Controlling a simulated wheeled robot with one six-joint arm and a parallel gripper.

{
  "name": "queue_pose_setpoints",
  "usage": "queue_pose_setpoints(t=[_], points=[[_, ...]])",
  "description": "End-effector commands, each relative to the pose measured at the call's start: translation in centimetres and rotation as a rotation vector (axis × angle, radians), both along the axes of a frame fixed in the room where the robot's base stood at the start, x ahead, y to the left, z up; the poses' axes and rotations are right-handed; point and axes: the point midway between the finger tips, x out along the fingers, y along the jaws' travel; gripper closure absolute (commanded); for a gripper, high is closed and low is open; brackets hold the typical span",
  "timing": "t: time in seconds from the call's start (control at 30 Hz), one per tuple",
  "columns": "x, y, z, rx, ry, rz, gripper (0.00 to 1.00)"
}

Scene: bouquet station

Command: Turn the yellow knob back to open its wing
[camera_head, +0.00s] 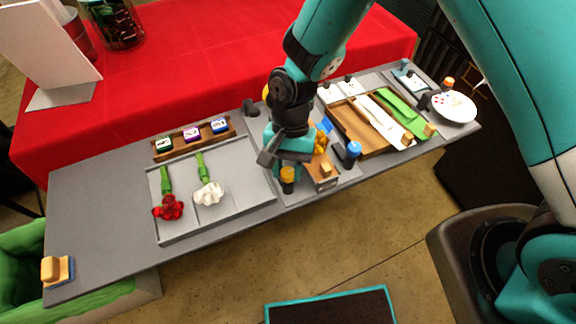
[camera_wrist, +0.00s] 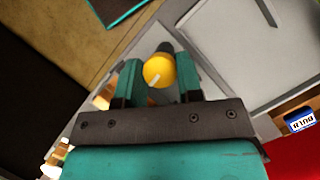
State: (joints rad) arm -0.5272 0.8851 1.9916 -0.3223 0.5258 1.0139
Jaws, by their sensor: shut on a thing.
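The yellow knob (camera_wrist: 157,70) is between the two teal fingers of my gripper (camera_wrist: 161,82) in the wrist view. It has a white mark on its top and a dark base behind it. In the head view the yellow knob (camera_head: 287,174) shows just below my gripper (camera_head: 282,163), at the front edge of the grey bench. My gripper is shut on the knob. The wing that the knob belongs to cannot be made out clearly, as my arm and gripper hide part of that area.
A wooden block holder (camera_head: 324,173) and a blue-topped knob (camera_head: 353,149) stand close to the right. A grey tray (camera_head: 240,200) with a red and a white flower lies to the left. A wooden tray (camera_head: 352,128) lies further right.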

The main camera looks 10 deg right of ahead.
Motion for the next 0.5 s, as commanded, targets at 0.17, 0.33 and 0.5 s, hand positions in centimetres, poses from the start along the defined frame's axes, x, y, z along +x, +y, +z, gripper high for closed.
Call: queue_pose_setpoints(t=[0.17,0.33,0.5], points=[[0.02,0.13,0.08,-0.001,0.000,0.161,0.90],[0.01,0.20,0.07,0.000,0.000,0.323,0.90],[0.02,0.26,0.05,-0.001,-0.001,0.484,0.90]])
